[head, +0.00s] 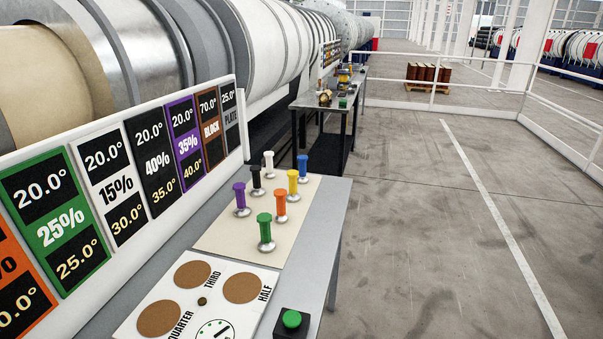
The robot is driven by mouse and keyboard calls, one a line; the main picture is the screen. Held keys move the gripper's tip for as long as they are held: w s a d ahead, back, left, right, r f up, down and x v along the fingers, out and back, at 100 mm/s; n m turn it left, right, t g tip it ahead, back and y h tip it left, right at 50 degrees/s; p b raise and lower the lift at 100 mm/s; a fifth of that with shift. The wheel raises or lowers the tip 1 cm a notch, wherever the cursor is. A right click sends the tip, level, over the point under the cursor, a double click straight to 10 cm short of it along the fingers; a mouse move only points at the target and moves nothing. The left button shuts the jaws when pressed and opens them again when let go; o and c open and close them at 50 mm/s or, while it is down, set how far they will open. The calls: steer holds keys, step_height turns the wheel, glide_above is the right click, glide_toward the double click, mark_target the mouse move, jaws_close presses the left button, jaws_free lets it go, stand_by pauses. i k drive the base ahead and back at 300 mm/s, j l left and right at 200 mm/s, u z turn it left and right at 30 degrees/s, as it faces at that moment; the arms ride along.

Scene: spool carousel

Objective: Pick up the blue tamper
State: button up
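The blue tamper (302,166) stands upright at the far right corner of a cream board (222,240) on a grey table. It has a blue handle on a metal foot. The yellow tamper (293,183) stands just in front of it, and the white tamper (269,163) stands to its left. The black (256,181), purple (240,198), orange (280,206) and green (265,231) tampers stand on the same board. My gripper is not in view.
A white panel (125,325) with brown discs and a green button box (291,322) are at the table's near end. A sign wall (240,137) runs along the left. Another table (350,104) stands beyond. Open floor (430,230) lies to the right.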

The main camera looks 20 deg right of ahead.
mark_target(303, 160)
steer(key=i+l+z, duration=0.1)
steer(key=l, duration=0.25)
steer(key=i+l, duration=0.1)
steer(key=l, duration=0.3)
steer(key=i+l+z, duration=0.15)
steer(key=l, duration=0.2)
steer(key=i+l+z, duration=0.1)
steer(key=l, duration=0.25)
